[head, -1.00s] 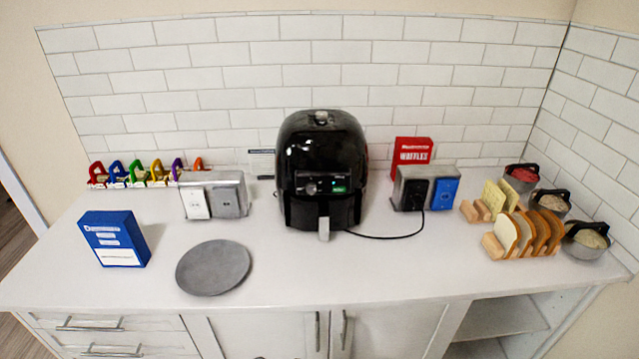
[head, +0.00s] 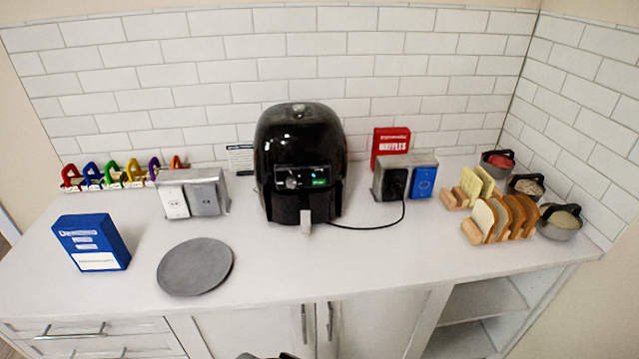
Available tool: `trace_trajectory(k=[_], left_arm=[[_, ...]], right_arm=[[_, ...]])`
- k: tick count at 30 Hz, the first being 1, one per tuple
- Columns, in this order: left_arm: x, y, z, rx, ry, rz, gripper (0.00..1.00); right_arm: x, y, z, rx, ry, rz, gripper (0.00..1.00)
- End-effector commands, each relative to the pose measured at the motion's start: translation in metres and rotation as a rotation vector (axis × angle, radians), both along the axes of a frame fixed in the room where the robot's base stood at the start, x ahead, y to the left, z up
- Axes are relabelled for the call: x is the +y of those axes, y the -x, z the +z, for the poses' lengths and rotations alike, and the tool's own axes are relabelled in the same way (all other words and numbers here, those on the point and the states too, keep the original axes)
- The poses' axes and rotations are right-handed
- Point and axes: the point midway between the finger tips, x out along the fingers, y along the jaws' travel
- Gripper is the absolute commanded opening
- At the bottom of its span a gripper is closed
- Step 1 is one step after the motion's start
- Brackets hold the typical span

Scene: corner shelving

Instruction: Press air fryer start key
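The black air fryer (head: 299,150) stands upright on the white counter (head: 300,262), near the back wall and about the middle of the head view. Its front panel (head: 303,179) has a round knob on the left and a small green-lit display or key on the right. The start key itself is too small to tell apart. The drawer handle points toward me and the drawer looks shut. A small dark shape at the bottom edge cannot be made out clearly. Neither of my grippers can be made out in the head view.
Outlet boxes stand left (head: 193,195) and right (head: 404,178) of the fryer; its cord runs to the right one. A grey plate (head: 195,267), blue box (head: 91,243), red waffle box (head: 389,147), bread rack (head: 500,219) and several pots are around. The counter before the fryer is clear.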

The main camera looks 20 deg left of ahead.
Motion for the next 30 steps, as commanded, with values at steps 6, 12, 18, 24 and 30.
trace_trajectory(k=[6,12,18,24,30], left_arm=[[0.0000,0.0000,0.0000,0.000,0.000,0.000,0.05],[0.0000,0.0000,0.0000,0.000,0.000,0.000,0.00],[0.0000,0.0000,0.0000,0.000,0.000,0.000,0.00],[0.0000,0.0000,0.0000,0.000,0.000,0.000,0.00],[0.0000,0.0000,0.0000,0.000,0.000,0.000,0.00]], right_arm=[[0.0000,0.0000,0.0000,0.000,0.000,0.000,0.66],[0.0000,0.0000,0.0000,0.000,0.000,0.000,0.66],[0.0000,0.0000,0.0000,0.000,0.000,0.000,0.66],[0.0000,0.0000,0.0000,0.000,0.000,0.000,0.66],[0.0000,0.0000,0.0000,0.000,0.000,0.000,0.66]])
